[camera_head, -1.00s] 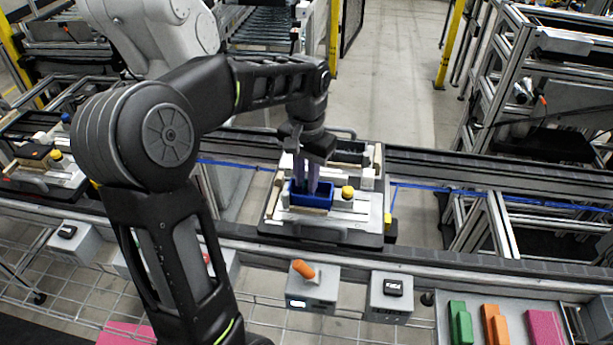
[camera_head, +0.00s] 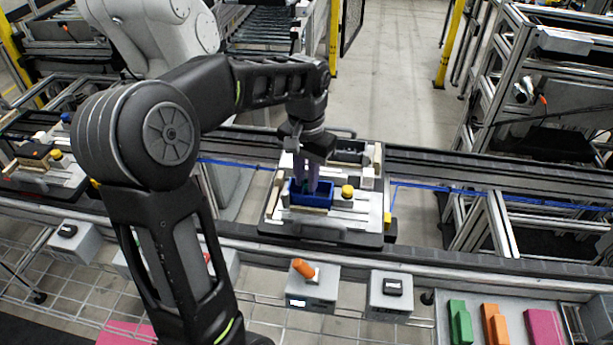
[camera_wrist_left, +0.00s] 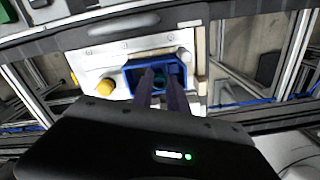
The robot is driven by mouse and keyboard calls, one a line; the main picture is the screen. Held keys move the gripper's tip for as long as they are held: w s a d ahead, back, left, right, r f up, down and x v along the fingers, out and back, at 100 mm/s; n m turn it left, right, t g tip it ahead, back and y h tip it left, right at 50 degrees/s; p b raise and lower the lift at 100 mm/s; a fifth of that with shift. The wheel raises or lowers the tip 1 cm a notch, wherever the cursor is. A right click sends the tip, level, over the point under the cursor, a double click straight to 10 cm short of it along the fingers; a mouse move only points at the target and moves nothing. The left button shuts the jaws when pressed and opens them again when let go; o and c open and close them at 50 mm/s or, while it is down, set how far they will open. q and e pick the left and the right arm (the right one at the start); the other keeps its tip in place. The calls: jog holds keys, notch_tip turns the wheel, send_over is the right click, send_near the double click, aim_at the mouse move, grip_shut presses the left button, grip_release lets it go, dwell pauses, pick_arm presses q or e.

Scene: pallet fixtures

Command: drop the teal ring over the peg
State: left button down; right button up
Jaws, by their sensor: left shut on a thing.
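My left gripper (camera_head: 309,187) points down into a small blue bin (camera_head: 325,199) on the pallet fixture (camera_head: 352,222). In the left wrist view the two dark fingers of my left gripper (camera_wrist_left: 160,86) reach inside the blue bin (camera_wrist_left: 132,66). A small teal piece, the teal ring (camera_wrist_left: 159,78), shows at the fingertips, and the gripper is shut on it. The fingers and bin walls hide most of the ring. I cannot make out the peg clearly in either view. My right gripper is not in view.
A yellow knob (camera_head: 347,192) stands just right of the bin, and a wooden strip (camera_head: 377,157) lies at the pallet's right side. Grey control boxes (camera_head: 313,289) line the conveyor's front. A tray with green, orange and pink blocks (camera_head: 495,324) is at lower right.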

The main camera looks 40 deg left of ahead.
pick_arm(q)
jog(key=shift+f, duration=0.4)
dwell(0.6)
jog(key=c, duration=1.6)
grip_release()
jog(key=shift+r, duration=0.1)
jog(key=shift+r+p, duration=1)
jog(key=shift+r, duration=0.45)
jog(key=shift+o, duration=0.3)
